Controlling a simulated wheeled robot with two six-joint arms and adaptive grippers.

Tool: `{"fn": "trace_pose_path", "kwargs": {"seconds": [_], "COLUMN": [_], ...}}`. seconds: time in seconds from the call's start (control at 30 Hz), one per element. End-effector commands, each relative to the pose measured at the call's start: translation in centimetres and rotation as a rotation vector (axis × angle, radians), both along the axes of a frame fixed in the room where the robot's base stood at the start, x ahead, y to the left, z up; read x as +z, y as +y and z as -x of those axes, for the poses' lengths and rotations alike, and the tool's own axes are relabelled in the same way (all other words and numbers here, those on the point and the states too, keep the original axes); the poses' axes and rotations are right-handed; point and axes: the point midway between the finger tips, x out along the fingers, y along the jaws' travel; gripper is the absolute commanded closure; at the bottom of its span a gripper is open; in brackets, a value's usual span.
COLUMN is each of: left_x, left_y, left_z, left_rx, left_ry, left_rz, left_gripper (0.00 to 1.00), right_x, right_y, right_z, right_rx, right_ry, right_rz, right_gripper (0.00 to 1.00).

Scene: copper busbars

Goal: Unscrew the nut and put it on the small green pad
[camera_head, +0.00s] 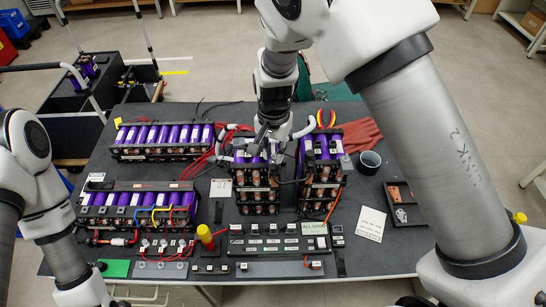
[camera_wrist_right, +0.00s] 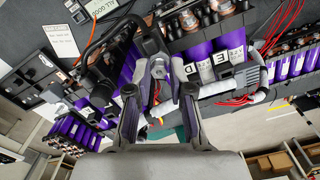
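My right gripper (camera_head: 268,142) points down over the left one of two upright purple battery blocks (camera_head: 257,178) in the head view. In the right wrist view its fingers (camera_wrist_right: 159,78) stand apart on either side of a small grey metal piece, with a gap showing between them. The small green pad (camera_head: 117,268) lies bare at the table's front left. My left arm comes in at the left, and its gripper is mostly cut off by the bottom edge.
Two long battery packs (camera_head: 160,140) with cables stand on the left of the dark table. A yellow-topped post (camera_head: 205,234) and a panel (camera_head: 280,240) are at the front. A red glove (camera_head: 362,134), a dark cup (camera_head: 369,161) and a tray (camera_head: 403,205) are on the right.

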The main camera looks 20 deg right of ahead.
Motion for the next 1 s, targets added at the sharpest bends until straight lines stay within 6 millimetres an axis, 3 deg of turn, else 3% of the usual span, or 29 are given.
{"fn": "trace_pose_path", "kwargs": {"seconds": [0.27, 0.63, 0.9, 0.93, 1.0], "left_x": [0.3, 2.7, 2.6, 2.6, 2.6], "left_y": [0.0, 0.0, 0.0, 0.0, 0.0], "left_z": [0.0, 0.0, 0.0, 0.0, 0.0], "left_rx": [0.000, 0.000, 0.000, 0.000, 0.000], "left_ry": [0.000, 0.000, 0.000, 0.000, 0.000], "left_rz": [0.000, 0.000, 0.000, 0.000, 0.000], "left_gripper": [0.60, 0.60, 0.60, 0.60, 0.60], "right_x": [0.1, 0.4, 0.2, 0.2, 0.2], "right_y": [0.0, -0.1, -0.2, -0.2, -0.2], "right_z": [-0.1, 0.0, -0.1, -0.1, -0.1], "right_rx": [0.041, 0.779, 0.852, 0.852, 0.851], "right_ry": [-0.002, 0.001, -0.001, -0.001, -0.001], "right_rz": [-0.001, -0.001, 0.000, 0.000, 0.000], "right_gripper": [1.00, 1.00, 1.00, 0.75, 0.74]}}
